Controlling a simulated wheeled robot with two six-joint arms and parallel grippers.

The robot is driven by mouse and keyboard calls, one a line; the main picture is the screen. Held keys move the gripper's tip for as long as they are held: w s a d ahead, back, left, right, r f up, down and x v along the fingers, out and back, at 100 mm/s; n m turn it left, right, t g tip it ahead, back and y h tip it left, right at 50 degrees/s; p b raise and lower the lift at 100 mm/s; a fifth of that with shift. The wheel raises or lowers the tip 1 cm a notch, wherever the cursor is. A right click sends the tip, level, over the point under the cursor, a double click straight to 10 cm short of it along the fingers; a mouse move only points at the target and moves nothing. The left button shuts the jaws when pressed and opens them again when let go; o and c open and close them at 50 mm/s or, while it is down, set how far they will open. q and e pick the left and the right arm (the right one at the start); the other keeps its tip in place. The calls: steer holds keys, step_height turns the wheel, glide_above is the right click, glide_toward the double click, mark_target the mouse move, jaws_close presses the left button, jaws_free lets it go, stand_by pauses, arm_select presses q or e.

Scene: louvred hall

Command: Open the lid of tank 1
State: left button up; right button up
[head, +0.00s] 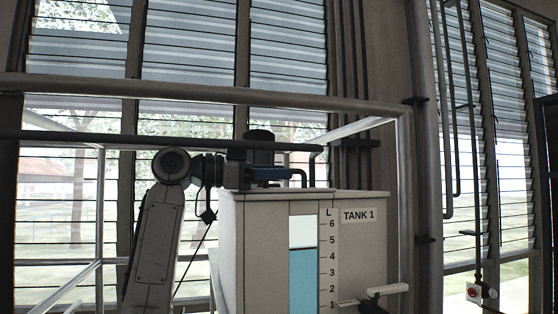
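Tank 1 (262,250) is a pale box at the lower middle of the head view, with a "TANK 1" label, a level scale and a window showing blue liquid up to a little above 4. I see its top almost edge-on, so the lid (325,192) shows only as a thin strip; it looks flat and down. My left gripper (285,175) is just above the tank's top, reaching in from the left, beside a dark bent bar (303,177) that may be a lid handle. I cannot tell whether its fingers touch or hold it. My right gripper is out of view.
A white handle (387,290) sticks out at the tank's lower right. Pipes (420,150) and louvred windows (190,60) stand behind.

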arm_select(q)
steer(key=shift+d, duration=0.4)
steer(key=shift+s+r, duration=0.1)
steer(key=shift+s, duration=0.05)
jaws_close()
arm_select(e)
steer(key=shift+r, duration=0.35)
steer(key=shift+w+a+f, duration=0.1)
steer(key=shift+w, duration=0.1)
